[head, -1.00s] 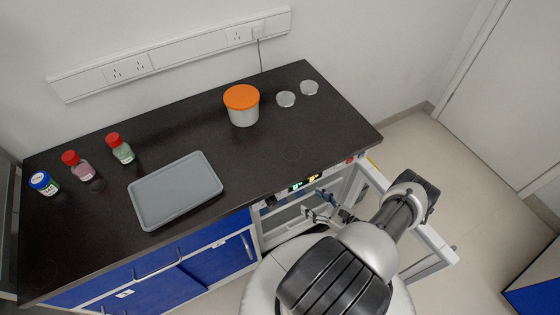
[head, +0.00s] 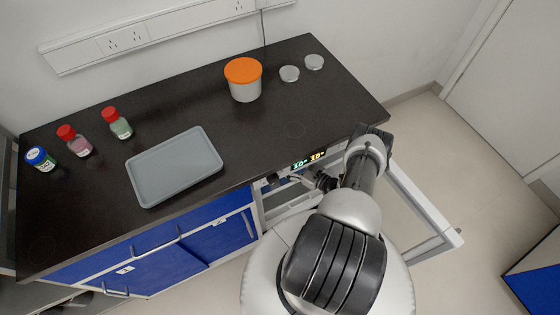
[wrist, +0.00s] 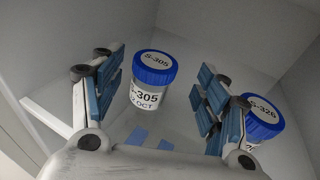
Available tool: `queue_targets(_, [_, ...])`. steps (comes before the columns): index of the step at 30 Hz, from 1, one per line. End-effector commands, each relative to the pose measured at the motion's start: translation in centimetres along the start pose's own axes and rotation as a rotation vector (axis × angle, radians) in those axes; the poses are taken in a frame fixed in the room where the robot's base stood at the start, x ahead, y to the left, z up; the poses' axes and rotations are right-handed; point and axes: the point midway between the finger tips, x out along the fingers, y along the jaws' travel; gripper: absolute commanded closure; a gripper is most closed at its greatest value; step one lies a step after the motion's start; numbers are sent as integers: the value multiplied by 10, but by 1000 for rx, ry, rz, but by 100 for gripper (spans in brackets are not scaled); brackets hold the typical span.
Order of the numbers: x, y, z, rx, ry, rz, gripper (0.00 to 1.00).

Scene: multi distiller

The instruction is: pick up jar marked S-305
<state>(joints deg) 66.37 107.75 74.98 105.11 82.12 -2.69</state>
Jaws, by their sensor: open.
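The jar marked S-305 (wrist: 148,94) is white with a blue lid and stands upright inside a pale compartment in the wrist view. Its label reads S-305 on the lid and on the side. My gripper (wrist: 160,76) is open, with one finger left of the jar and one right of it. The jar shows in the gap between the fingers; I cannot tell how deep it sits between them. In the head view my gripper (head: 322,180) is at the front of the bench under the digital displays, and the jar is hidden there.
A second blue-lidded jar, S-326 (wrist: 262,118), stands just right of the right finger, partly hidden by it. Pale walls close in around the compartment. On the dark bench are a grey tray (head: 174,167), an orange-lidded tub (head: 244,82) and small bottles (head: 117,123).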

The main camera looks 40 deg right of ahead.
Motion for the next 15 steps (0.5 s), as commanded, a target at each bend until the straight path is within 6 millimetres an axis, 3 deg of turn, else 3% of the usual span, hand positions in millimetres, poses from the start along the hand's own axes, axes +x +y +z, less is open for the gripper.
queue_targets(7, [37,7,-2,-2,0,4,32])
queue_targets(15, [43,6,-1,0,0,1,32])
